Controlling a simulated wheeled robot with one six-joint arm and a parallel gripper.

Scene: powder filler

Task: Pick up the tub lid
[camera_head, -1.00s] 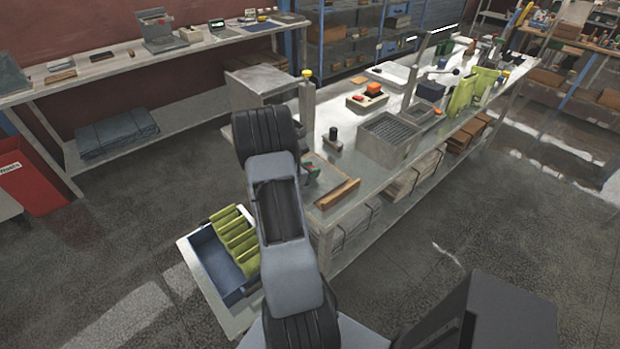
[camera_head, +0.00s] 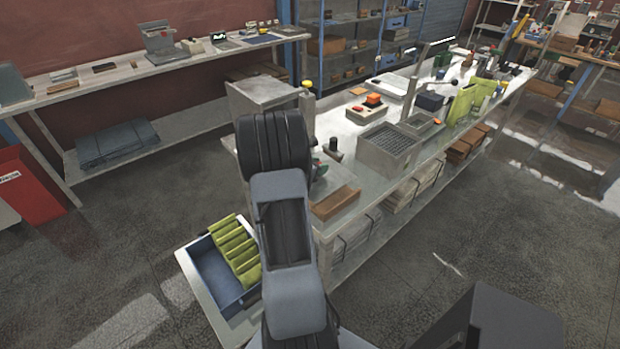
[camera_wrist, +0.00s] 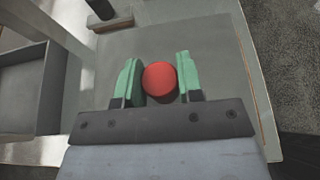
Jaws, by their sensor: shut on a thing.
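In the wrist view, my gripper (camera_wrist: 160,80) has its two green fingers on either side of a round red knob (camera_wrist: 160,77), shut on it. Behind the knob spreads a broad flat grey panel (camera_wrist: 205,45), which appears to be the tub lid. I cannot tell whether the panel is lifted or resting. In the head view, my own arm hides most of the gripper and the lid; only a bit of green (camera_head: 320,168) shows past the arm near the bench's end.
The long workbench (camera_head: 345,235) carries a grey open box (camera_head: 388,150), a brown block (camera_head: 335,203) and a dark upright cylinder (camera_head: 333,143). A blue tray (camera_head: 215,270) with several yellow-green pieces stands low at front left.

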